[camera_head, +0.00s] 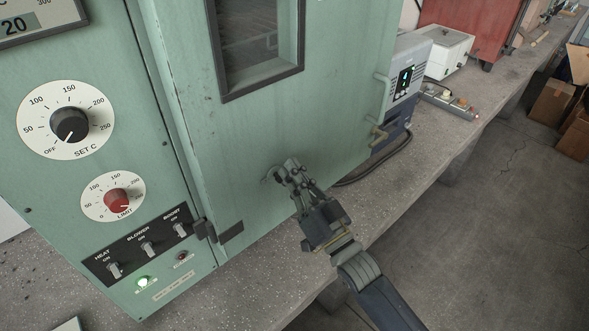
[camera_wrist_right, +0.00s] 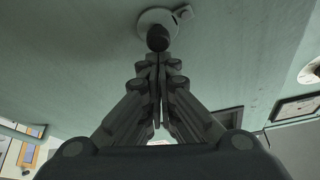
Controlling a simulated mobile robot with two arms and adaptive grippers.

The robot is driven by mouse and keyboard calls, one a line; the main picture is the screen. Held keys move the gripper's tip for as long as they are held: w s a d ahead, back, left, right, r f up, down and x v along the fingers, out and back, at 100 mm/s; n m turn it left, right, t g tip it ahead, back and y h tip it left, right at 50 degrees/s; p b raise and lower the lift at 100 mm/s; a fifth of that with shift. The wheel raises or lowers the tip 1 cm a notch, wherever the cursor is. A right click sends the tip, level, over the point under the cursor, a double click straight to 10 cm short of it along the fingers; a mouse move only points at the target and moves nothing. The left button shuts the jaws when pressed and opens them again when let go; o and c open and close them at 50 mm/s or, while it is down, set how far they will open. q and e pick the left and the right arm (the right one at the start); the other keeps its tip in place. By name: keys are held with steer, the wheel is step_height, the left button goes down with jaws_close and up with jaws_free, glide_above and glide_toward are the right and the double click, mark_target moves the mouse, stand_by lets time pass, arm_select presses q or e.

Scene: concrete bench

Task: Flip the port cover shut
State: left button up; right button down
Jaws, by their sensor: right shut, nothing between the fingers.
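The port shows on the green oven door in the right wrist view as a pale round flange (camera_wrist_right: 149,19) with a small tab at its right. A dark rounded piece sits at the flange's lower edge, just beyond my fingertips; I cannot tell whether it is the opening or part of the cover. In the head view only a pale curved edge of the port (camera_head: 268,175) shows beside the fingers. My right gripper (camera_head: 287,169) is shut and empty, its tips close to the door by the port; contact cannot be told. It also fills the right wrist view (camera_wrist_right: 158,62). My left gripper is out of view.
The oven's control panel with a black dial (camera_head: 70,125) and a red dial (camera_head: 117,200) is at the left. A door window (camera_head: 258,40) is above the gripper. A grey-blue device (camera_head: 402,75), a white box (camera_head: 449,52) and a power strip (camera_head: 450,101) stand behind on the concrete bench (camera_head: 440,150).

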steer(key=shift+w+d+f+m+h+p, duration=0.15)
steer(key=shift+m+h, duration=0.1)
steer(key=shift+m, duration=0.3)
steer(key=shift+s+f+m+h+p, duration=0.1)
steer(key=shift+m+h+p, duration=0.15)
steer(key=shift+m, duration=0.25)
steer(key=shift+w+d+f+m+h+p, duration=0.15)
steer(key=shift+m+h, duration=0.15)
steer(key=shift+m, duration=0.25)
steer(key=shift+t, duration=0.3)
steer(key=m+h, duration=0.1)
steer(key=m, duration=0.1)
steer(key=f+m+p, duration=0.1)
steer(key=shift+d+m+h, duration=0.1)
steer(key=shift+m+h, duration=0.3)
steer(key=shift+s+a+f+m+g+h+p, duration=0.15)
steer(key=shift+f+m+h+p, duration=0.3)
steer(key=shift+f+m, duration=0.55)
steer(key=shift+s+a+f+m+g+h+p, duration=0.2)
steer(key=shift+f+m+h+p, duration=0.3)
steer(key=shift+m, duration=0.75)
steer(key=shift+w+a+f+m+g+h+p, duration=0.1)
steer(key=shift+f+m+g+h+p, duration=0.2)
steer(key=shift+f+m, duration=0.75)
steer(key=shift+r, duration=0.15)
steer(key=shift+d, duration=0.1)
